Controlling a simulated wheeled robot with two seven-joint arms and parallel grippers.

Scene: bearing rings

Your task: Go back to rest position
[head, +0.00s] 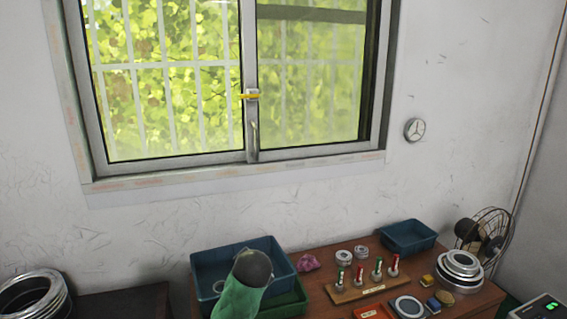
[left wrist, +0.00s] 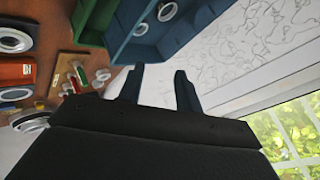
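My left gripper (left wrist: 159,82) shows in the left wrist view with its two dark fingers apart and nothing between them. It is clear of the table, with the blue tray (left wrist: 165,42) beyond the fingers and white wall to the right. In the head view, an arm part of mine in green with a dark end (head: 254,266) rises in front of the large blue tray (head: 268,243); the fingers are not visible there. My right gripper is in neither view. A ring (left wrist: 167,10) lies in the blue tray.
On the brown table stand a peg board (head: 349,294) with several red and green pegs, small metal rings (head: 343,257), a pink cloth-like item (head: 308,263), a smaller blue tray (head: 408,237), stacked large rings (head: 460,264) and a fan (head: 484,236). Wall and window are behind.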

